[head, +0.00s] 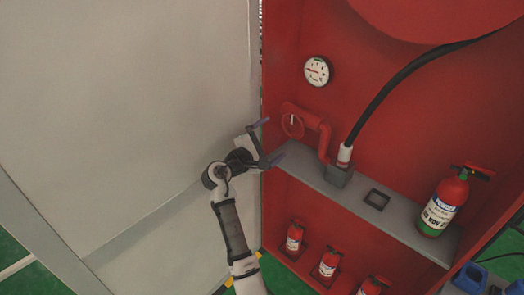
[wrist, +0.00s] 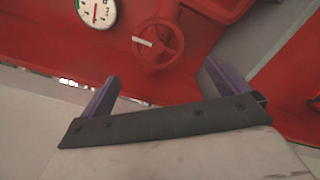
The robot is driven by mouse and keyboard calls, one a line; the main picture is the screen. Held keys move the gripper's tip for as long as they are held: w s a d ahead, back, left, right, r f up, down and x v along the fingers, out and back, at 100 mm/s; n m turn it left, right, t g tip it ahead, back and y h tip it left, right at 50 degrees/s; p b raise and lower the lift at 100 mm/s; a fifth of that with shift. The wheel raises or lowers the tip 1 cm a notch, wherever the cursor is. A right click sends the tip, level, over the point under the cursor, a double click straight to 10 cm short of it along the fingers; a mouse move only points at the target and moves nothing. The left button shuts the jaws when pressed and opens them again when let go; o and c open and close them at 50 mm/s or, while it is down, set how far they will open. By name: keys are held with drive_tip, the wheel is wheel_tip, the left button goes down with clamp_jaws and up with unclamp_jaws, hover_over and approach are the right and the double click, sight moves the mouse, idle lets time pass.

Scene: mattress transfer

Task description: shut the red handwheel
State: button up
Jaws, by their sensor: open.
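The red handwheel (head: 292,125) is mounted on a red pipe in the upper part of the red cabinet, at its left side. It also shows in the wrist view (wrist: 158,44), spoked, with a small white bar at its centre. My gripper (head: 269,140) is open and empty, with its purple fingers apart. It is at the cabinet's left edge, in front of and just left of the wheel in the head view. In the wrist view the wheel lies beyond the gap between the fingers, touching neither.
A pressure gauge (head: 317,71) is above the wheel. A black hose (head: 392,86) joins the pipe's fitting at the grey shelf (head: 400,225). A fire extinguisher (head: 440,204) stands on the shelf's right; small ones (head: 329,262) are below. A pale panel (head: 130,110) is close on the left.

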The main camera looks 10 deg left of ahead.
drive_tip(key=v, duration=0.4)
drive_tip(key=shift+s+b, duration=0.1)
drive_tip(key=shift+b, duration=0.3)
